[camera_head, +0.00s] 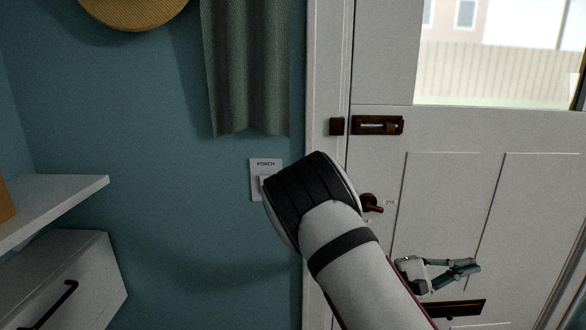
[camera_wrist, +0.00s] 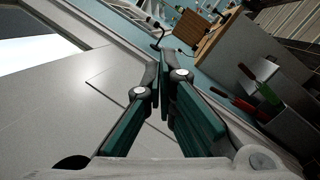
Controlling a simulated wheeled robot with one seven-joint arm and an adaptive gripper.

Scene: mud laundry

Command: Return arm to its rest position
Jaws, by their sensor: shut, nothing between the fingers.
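My gripper (camera_head: 462,268) shows in the head view at the lower right, in front of the white door (camera_head: 450,190). Its teal fingers point right and are closed together with nothing held. In the wrist view my gripper (camera_wrist: 164,78) also shows, with its two fingers meeting near the middle and empty. My arm, white with a black joint, rises across the lower middle of the head view. It hides part of the white PORCH plate (camera_head: 264,164) on the blue wall and part of the door.
The door has a dark bolt (camera_head: 378,125), a handle (camera_head: 372,204) and a dark slot plate (camera_head: 468,308). A green curtain (camera_head: 245,70) hangs beside the frame. A white shelf (camera_head: 60,205) and a drawer unit (camera_head: 85,270) stand at left. Red and green-handled tools (camera_wrist: 262,92) show in the wrist view.

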